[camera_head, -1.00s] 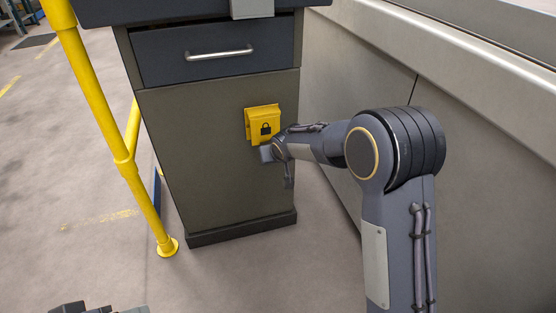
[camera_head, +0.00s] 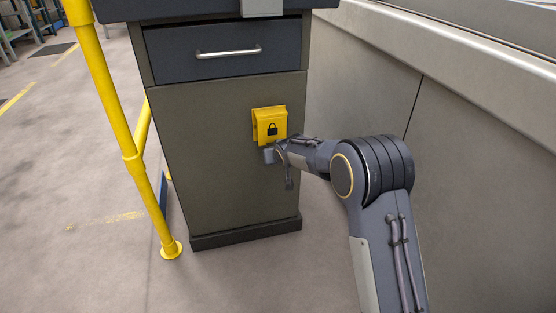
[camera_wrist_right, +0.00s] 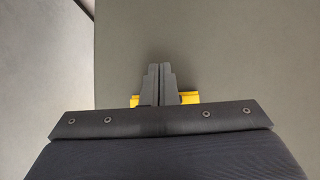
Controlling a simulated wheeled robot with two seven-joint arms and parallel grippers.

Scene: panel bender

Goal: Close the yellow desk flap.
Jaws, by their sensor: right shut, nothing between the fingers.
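The yellow desk flap (camera_head: 269,124), with a black padlock sign, is on the front of the grey desk cabinet (camera_head: 215,165), below the drawer. Its lower part seems to stand out a little from the cabinet; I cannot tell how far it is open. My right gripper (camera_head: 268,154) is at the flap's lower edge; contact is unclear. In the right wrist view the right gripper (camera_wrist_right: 158,82) has its fingers together and empty, with yellow strips of the flap (camera_wrist_right: 189,97) showing on both sides behind them. My left gripper is not in view.
A dark drawer (camera_head: 228,50) with a metal handle is above the flap. A yellow rail post (camera_head: 120,130) stands left of the cabinet. A beige machine wall (camera_head: 460,130) runs along the right. The floor in front of the cabinet is clear.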

